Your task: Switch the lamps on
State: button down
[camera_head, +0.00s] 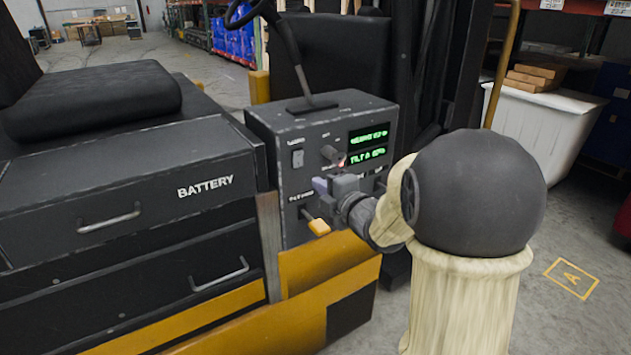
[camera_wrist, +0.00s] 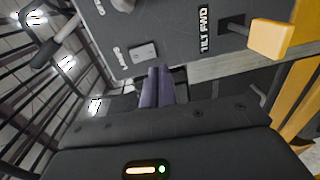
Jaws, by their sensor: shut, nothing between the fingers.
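The lamp switch is a light grey rocker (camera_head: 297,158) on the left of the dark control panel (camera_head: 281,190). In the wrist view the same rocker (camera_wrist: 145,53) sits beside a label that appears to read LAMPS. I cannot tell which side of it is pressed. My gripper (camera_head: 321,186) is in front of the panel, below and to the right of the rocker. Its purple fingers (camera_wrist: 158,72) are shut with nothing between them. In the wrist view their tips end just below the rocker in the picture, seemingly apart from it.
A lever with an orange knob (camera_head: 319,227) sticks out below my gripper; its knob (camera_wrist: 270,38) also shows in the wrist view. A rotary knob (camera_head: 331,153) and green displays (camera_head: 368,134) are right of the rocker. The battery box (camera_head: 130,180) stands left.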

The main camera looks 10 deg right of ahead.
jog(key=s+d+f+m+g+h, duration=0.3)
jog(key=s+f+m+g+h, duration=0.3)
jog(key=s+f+m, duration=0.6)
jog(key=s+a+f+m+g, duration=0.2)
jog(key=s+f+m+g, duration=0.15)
jog(key=s+m, duration=0.2)
jog(key=s+a+f+m+g, duration=0.3)
jog(key=s+m+g, duration=0.1)
jog(key=s, duration=0.3)
jog(key=w+p+v, duration=0.2)
jog(key=p+v, duration=0.8)
jog(key=w+d+r+p+v, duration=0.1)
jog(key=w+p+v, duration=0.1)
jog(key=p+v, duration=0.8)
jog(key=shift+w+d+y, duration=0.2)
jog(key=shift+w+y, duration=0.1)
jog(key=shift+w, duration=0.1)
